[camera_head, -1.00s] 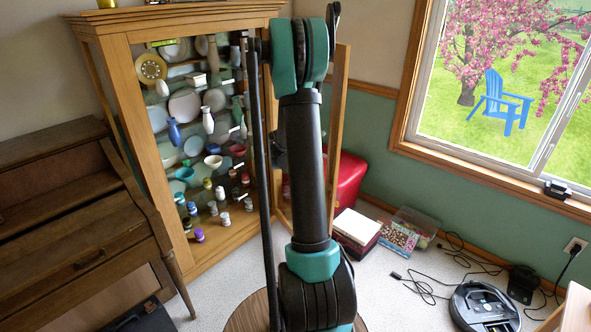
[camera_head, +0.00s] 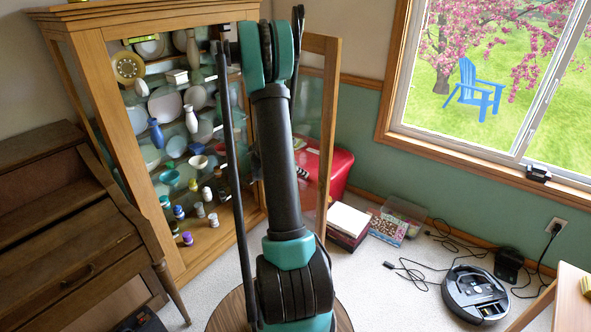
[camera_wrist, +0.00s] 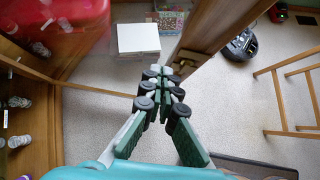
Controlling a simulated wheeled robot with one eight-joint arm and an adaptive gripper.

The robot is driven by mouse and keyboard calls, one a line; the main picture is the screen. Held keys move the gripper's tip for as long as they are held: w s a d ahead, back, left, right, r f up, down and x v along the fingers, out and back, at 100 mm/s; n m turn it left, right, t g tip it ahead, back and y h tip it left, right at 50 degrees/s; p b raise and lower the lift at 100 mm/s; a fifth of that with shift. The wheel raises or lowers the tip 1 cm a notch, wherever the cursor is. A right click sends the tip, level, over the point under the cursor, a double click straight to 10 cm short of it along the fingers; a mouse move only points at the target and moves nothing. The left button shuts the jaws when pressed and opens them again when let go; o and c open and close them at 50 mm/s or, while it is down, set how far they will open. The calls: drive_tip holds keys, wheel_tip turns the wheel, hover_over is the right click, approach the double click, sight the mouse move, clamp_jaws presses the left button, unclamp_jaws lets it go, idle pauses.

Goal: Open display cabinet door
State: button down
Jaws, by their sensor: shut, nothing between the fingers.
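The display cabinet (camera_head: 165,262) is wooden and stands at the left, its shelves full of dishes and small jars. Its glazed door (camera_head: 325,130) stands open, swung out from the cabinet's right side. In the wrist view the door's wooden edge post (camera_wrist: 205,40) runs down toward my fingertips. My gripper (camera_wrist: 165,72) is shut and empty, its fingertips close beside that post. I cannot tell whether they touch it. In the head view my arm hides part of the door and the cabinet's right side, and my fingertips do not show.
A wooden piano or desk (camera_head: 75,235) stands at the left. A red container (camera_head: 338,172), a white-topped box (camera_head: 348,222) and a clear bin (camera_head: 400,212) lie behind the door. A robot vacuum (camera_head: 476,294) and cables lie at right. Carpet between is mostly clear.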

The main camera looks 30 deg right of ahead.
sight(317, 173)
drive_tip(key=shift+w+d+f, duration=0.1)
drive_tip(key=shift+d, duration=1.05)
drive_tip(key=shift+w+d+f, duration=0.1)
drive_tip(key=shift+d, duration=1)
